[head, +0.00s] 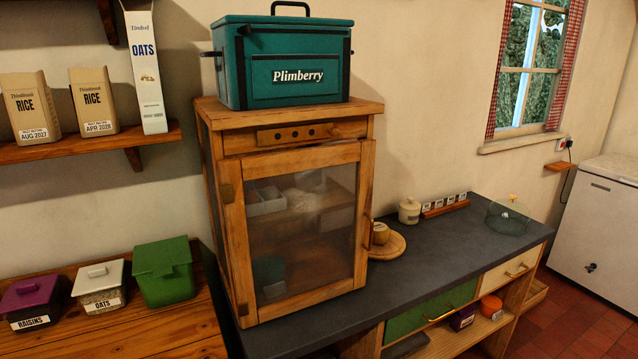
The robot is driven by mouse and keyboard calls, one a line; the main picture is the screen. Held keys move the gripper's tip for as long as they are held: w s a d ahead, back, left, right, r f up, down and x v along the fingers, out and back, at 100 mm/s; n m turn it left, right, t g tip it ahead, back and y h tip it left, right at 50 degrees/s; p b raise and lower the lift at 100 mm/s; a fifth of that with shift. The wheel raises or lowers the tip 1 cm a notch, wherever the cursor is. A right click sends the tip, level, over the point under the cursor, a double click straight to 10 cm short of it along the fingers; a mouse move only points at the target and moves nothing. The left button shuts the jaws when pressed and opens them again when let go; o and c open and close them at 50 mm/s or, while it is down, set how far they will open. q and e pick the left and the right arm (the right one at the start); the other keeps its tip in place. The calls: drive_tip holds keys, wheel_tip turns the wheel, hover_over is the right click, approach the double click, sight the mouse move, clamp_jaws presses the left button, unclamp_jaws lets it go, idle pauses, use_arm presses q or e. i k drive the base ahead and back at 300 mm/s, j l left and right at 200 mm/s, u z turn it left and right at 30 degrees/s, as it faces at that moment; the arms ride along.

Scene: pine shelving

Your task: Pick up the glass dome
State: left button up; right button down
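The glass dome (508,216) is a low, clear, greenish cover with a small light-coloured knob on top. It sits at the far right end of the dark worktop (440,250), below the window. Whether anything lies beneath it I cannot tell. Neither of my grippers shows in the head view.
A wooden cabinet (293,160) with a mesh door stands on the worktop, bearing a teal Plimberry box (285,90). A round wooden board (392,248), a lidded cream jar (409,210) and a small rack of jars (444,207) stand left of the dome. The worktop's front is clear.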

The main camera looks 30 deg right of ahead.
sight(509, 217)
drive_tip(key=z, duration=2.15)
